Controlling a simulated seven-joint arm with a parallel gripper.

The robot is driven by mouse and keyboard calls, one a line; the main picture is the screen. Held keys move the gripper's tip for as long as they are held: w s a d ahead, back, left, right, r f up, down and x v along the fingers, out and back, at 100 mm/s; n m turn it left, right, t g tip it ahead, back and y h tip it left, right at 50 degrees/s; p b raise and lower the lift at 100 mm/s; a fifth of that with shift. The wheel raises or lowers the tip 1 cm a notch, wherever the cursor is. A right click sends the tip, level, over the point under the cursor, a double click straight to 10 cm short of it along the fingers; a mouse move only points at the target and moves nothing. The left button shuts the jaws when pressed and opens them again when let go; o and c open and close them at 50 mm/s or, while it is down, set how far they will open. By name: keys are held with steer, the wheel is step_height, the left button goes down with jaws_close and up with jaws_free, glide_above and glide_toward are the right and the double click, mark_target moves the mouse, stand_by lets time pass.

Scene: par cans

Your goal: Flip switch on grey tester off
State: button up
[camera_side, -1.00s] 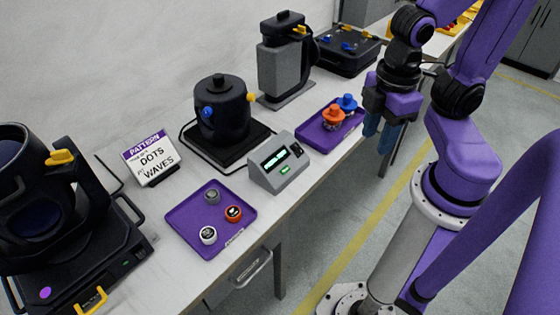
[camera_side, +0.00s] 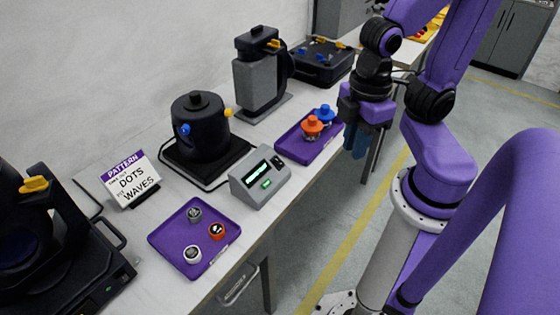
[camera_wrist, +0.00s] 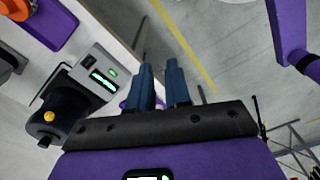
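The grey tester (camera_side: 248,190) is a small sloped box near the table's front edge, with a lit green display (camera_side: 257,171) and a lit green patch below it. A small dark switch (camera_side: 277,162) is on its upper right; I cannot tell its position. The tester also shows at the left of the wrist view (camera_wrist: 103,58). My gripper (camera_side: 355,152) hangs to the right of the tester, beyond the table edge and apart from it. In the wrist view its two blue fingers (camera_wrist: 158,68) are apart with nothing between them.
A purple tray (camera_side: 172,229) with small round caps lies left of the tester. Another purple tray (camera_side: 297,151) with orange and blue knobs lies to its right. A black pot (camera_side: 200,130) stands behind it, and a sign (camera_side: 131,181) to the left. The floor beside the table is clear.

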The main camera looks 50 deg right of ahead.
steer(key=shift+w+f+m, duration=0.1)
steer(key=shift+m, duration=0.2)
jaws_close()
steer(key=w+d+f+n+t+y, duration=0.4)
steer(key=w+d+f+n+y, duration=0.4)
steer(key=w+d, duration=0.5)
step_height(320, 180, down, 2)
steer(key=shift+d+t+y, duration=0.3)
steer(key=shift+d+y, duration=0.1)
steer(key=shift+d, duration=0.4)
